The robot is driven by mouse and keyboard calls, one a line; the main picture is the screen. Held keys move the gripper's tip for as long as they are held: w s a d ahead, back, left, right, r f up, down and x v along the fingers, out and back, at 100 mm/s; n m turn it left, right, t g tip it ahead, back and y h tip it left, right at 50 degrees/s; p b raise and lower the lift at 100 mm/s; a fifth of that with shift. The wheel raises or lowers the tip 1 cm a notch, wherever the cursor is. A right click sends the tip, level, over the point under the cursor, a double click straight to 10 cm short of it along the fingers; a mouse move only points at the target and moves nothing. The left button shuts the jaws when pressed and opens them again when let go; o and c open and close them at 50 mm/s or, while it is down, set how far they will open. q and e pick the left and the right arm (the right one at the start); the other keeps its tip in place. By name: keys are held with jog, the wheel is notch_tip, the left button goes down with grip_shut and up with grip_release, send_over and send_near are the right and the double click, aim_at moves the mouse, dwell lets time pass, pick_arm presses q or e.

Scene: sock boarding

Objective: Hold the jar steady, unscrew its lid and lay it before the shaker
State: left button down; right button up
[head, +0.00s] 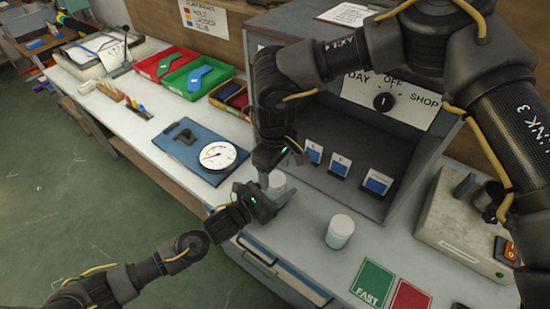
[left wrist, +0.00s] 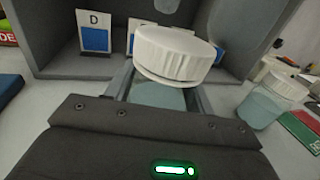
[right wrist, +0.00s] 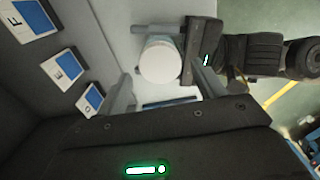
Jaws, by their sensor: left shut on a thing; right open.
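A small jar with pale blue-grey contents (left wrist: 160,95) and a ribbed white lid (left wrist: 176,52) stands on the bench before the grey cabinet. My left gripper (head: 270,197) is shut on the jar's body from the side, below the lid. The lid is on the jar; whether it is loose I cannot tell. My right gripper (right wrist: 165,84) is open above the jar, pointing down, with the lid (right wrist: 160,60) showing between and beyond its fingers. In the head view my grippers partly hide this jar (head: 277,181). A pale box with an orange-red switch (head: 470,220), perhaps the shaker, stands at the right.
A second white-lidded jar (head: 340,232) stands to the right on the bench. Green (head: 373,284) and red (head: 409,298) cards lie near the front edge. The cabinet (head: 345,150) holds several blue-marked cards. A blue board with a gauge (head: 218,155) lies to the left.

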aim_at(275, 192)
jog(key=shift+f, duration=1.3)
jog(key=shift+c, duration=0.4)
jog(key=c, duration=0.9)
jog(key=n, duration=0.6)
jog(key=shift+n, duration=0.4)
jog(key=n, duration=0.6)
jog(key=shift+n, duration=0.4)
jog(key=o, duration=1.1)
jog(key=shift+c, duration=0.2)
jog(key=shift+r, duration=0.15)
